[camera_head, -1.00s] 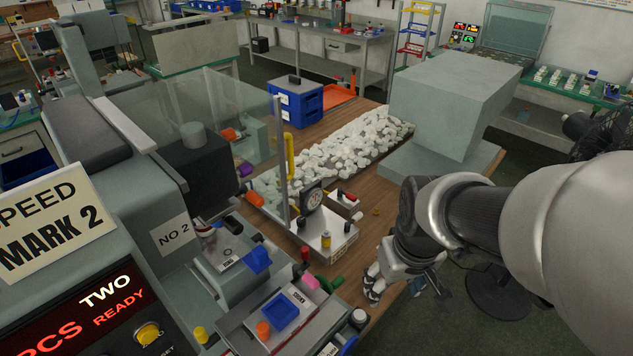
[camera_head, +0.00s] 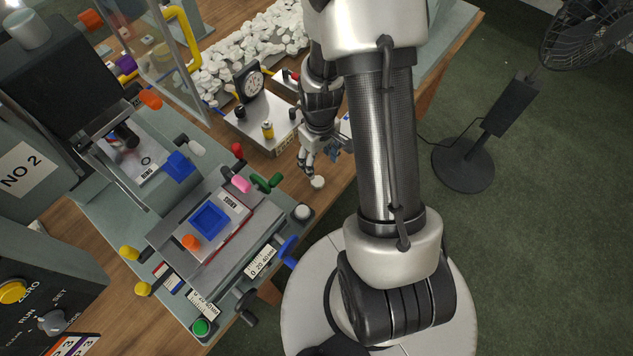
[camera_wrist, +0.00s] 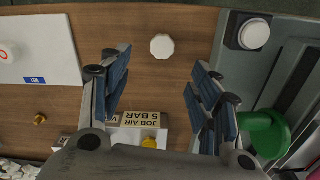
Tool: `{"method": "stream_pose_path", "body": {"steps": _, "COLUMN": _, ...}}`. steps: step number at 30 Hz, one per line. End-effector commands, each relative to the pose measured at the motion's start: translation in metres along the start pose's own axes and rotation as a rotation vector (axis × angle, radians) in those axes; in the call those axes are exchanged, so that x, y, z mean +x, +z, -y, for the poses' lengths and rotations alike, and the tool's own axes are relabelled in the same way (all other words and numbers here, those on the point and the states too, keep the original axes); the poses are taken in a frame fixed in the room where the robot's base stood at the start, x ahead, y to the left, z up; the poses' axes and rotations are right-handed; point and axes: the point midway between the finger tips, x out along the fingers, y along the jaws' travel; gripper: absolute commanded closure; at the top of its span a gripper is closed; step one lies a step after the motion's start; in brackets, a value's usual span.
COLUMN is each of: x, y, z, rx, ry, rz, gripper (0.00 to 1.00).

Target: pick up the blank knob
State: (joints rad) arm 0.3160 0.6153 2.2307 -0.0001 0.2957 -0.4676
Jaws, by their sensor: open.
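The blank knob is a small white, roughly octagonal piece (camera_wrist: 162,47) lying on the wooden table in the wrist view. In the head view it shows as a small white spot (camera_head: 318,183) near the table's front edge. My gripper (camera_wrist: 160,66) is open and empty, with its blue-padded fingers on either side. The knob lies apart from both fingers, just beyond the fingertips and about midway between them sideways. In the head view my gripper (camera_head: 318,158) hangs over the table just behind the knob, partly hidden by its own wrist.
The grey machine bed with a white button (camera_wrist: 255,34) and green knob (camera_wrist: 263,133) stands close to the right finger. A white plate (camera_wrist: 40,45) lies left. The gauge block with a yellow knob (camera_head: 267,130) is behind. A fan (camera_head: 465,160) stands on the floor.

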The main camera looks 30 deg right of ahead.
Motion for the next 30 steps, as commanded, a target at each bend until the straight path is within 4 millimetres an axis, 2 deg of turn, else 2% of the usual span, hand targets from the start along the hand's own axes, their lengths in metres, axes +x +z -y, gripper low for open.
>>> {"method": "stream_pose_path", "body": {"steps": 1, "x": 0.016, "y": 0.001, "z": 0.001, "rx": 0.0, "ry": -0.002, "rz": 0.004, "gripper": 0.43}}
{"method": "stream_pose_path", "body": {"steps": 6, "x": 0.041, "y": 0.001, "z": 0.001, "rx": 0.0, "ry": -0.001, "rz": 0.002, "gripper": 0.43}}
{"method": "stream_pose_path", "body": {"steps": 14, "x": 0.054, "y": 0.0, "z": 0.001, "rx": 0.0, "ry": 0.0, "rz": 0.0, "gripper": 0.43}}
{"method": "stream_pose_path", "body": {"steps": 24, "x": 0.1, "y": 0.0, "z": 0.005, "rx": -0.001, "ry": 0.0, "rz": 0.001, "gripper": 0.43}}
{"method": "stream_pose_path", "body": {"steps": 30, "x": 0.1, "y": 0.0, "z": 0.005, "rx": 0.0, "ry": 0.0, "rz": -0.001, "gripper": 0.43}}
